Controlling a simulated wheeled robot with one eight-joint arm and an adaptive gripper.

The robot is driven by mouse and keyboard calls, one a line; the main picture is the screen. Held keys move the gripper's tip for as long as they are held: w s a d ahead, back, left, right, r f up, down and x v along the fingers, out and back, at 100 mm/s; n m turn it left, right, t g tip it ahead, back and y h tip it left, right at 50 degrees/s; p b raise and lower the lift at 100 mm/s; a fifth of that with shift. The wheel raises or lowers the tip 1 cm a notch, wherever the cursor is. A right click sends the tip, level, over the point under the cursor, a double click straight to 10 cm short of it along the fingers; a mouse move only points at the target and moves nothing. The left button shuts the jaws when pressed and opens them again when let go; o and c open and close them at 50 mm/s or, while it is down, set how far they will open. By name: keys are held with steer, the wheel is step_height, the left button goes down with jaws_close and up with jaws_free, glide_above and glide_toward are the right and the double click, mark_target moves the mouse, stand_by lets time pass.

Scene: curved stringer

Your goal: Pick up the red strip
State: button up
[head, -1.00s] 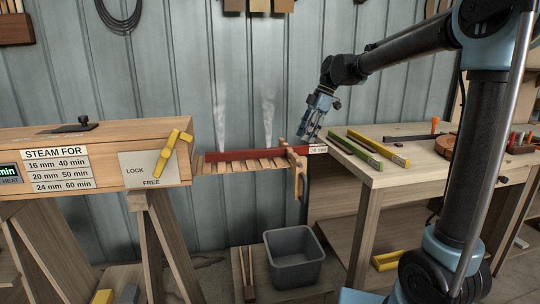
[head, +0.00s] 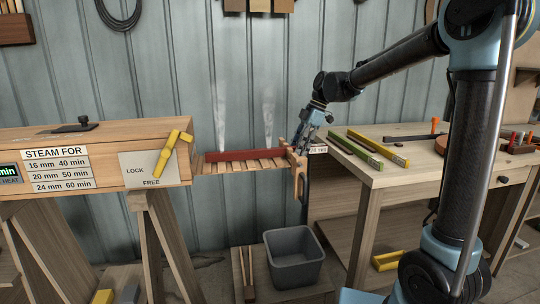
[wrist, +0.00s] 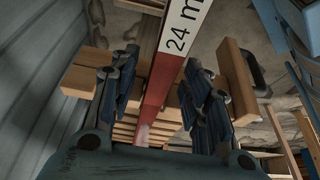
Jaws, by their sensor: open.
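The red strip (head: 245,155) lies on a slatted wooden rack (head: 223,168) between the steam box and the workbench, with steam rising behind it. Its white end (head: 318,149) reads "24 mm" and sticks out past the rack's wooden end piece (head: 297,160). My gripper (head: 302,146) is at this end, by the end piece. In the wrist view, the red strip (wrist: 163,80) runs between the open fingers of my gripper (wrist: 160,95), with a gap on both sides. My gripper partly hides the strip's end in the head view.
The wooden steam box (head: 100,145) with its yellow lock handle (head: 166,153) stands left. A grey bin (head: 294,259) stands below the rack.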

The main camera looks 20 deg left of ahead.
steer(key=shift+f, duration=0.25)
stand_by(0.3)
jaws_close()
